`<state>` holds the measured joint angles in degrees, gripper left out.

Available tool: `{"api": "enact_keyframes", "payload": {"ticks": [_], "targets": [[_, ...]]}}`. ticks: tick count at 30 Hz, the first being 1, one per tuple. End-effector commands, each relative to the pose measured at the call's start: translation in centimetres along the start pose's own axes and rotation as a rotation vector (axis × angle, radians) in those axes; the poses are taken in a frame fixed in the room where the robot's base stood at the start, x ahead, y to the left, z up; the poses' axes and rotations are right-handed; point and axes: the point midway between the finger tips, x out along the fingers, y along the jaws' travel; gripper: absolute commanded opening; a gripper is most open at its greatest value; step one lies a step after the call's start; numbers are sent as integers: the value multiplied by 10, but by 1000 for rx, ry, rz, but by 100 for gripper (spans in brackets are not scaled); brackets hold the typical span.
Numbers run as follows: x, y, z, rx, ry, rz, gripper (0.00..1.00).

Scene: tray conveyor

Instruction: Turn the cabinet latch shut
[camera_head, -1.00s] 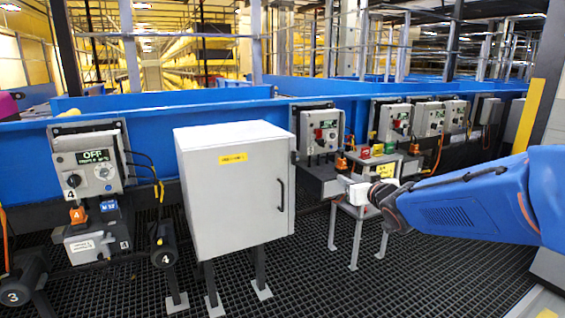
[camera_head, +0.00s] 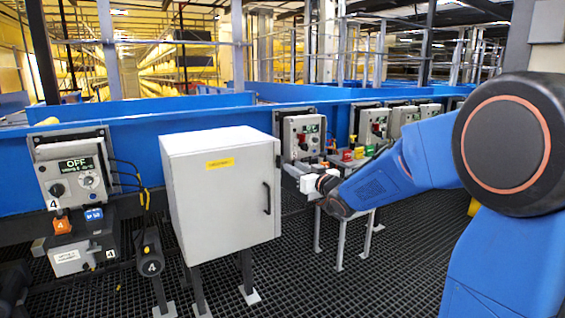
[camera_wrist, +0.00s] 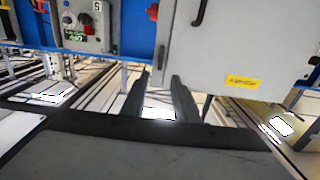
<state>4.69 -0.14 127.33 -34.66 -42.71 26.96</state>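The pale grey cabinet (camera_head: 215,200) stands on short dark legs in the head view, with a yellow label on its front. My gripper (camera_head: 298,176) is just right of the cabinet. Its dark fingers (camera_wrist: 163,100) are apart, with nothing between them.
A control box with an OFF display (camera_head: 72,175) is left of the cabinet. Another control box (camera_head: 302,137) is behind my gripper. A small stand with coloured buttons (camera_head: 352,154) is close to my arm. Dark grating floor (camera_head: 310,285) is clear in front.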

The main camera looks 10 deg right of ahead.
Motion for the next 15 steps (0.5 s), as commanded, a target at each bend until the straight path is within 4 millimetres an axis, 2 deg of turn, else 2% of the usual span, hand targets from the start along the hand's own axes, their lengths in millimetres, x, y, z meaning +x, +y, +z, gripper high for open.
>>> {"api": "enact_keyframes", "payload": {"ticks": [9, 15], "targets": [[56, 0, 1, 0, -1, -1, 27], [80, 0, 0, -1, 0, 0, 27]]}}
